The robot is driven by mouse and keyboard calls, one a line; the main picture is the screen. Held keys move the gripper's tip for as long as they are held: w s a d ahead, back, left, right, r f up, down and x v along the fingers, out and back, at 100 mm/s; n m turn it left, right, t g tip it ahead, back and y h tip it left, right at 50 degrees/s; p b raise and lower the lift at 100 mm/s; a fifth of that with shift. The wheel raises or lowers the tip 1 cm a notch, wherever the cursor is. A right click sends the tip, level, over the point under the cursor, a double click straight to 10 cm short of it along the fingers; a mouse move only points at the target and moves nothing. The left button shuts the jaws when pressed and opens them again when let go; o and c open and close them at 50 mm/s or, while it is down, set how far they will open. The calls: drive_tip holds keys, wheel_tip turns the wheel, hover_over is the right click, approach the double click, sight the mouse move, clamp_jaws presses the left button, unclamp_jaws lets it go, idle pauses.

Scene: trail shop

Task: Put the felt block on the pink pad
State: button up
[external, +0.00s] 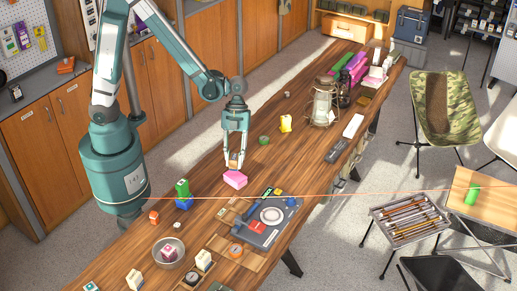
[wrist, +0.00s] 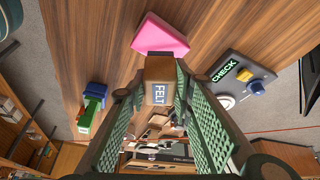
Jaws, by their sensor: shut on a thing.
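My gripper (external: 235,160) points down over the middle of the table. It is shut on a brown block labelled FELT, the felt block (wrist: 158,72), with the green fingers on both sides of it in the wrist view. The pink pad (external: 235,180) lies on the wooden table just below my gripper in the external view. In the wrist view the pink pad (wrist: 161,36) shows just beyond the block's top edge. I cannot tell whether the block touches the pad.
A grey device with a CHECK sign (wrist: 232,72) stands right of the pad. Green and blue blocks (external: 183,195) stand to the left. A metal bowl (external: 168,253) is nearer the front. A lantern (external: 323,105) stands farther back. Bare table lies behind the pad.

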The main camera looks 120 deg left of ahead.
sight(235, 167)
idle(0.3)
drive_tip(key=shift+f+b, duration=0.35)
drive_tip(key=shift+f, duration=1.75)
drive_tip(key=shift+f, duration=0.15)
drive_tip(key=o, duration=0.8)
drive_tip(key=shift+o, duration=0.4)
drive_tip(key=p+v, duration=0.2)
drive_tip(key=v, duration=1)
drive_tip(key=shift+d+r, duration=0.1)
drive_tip(key=shift+r, duration=0.1)
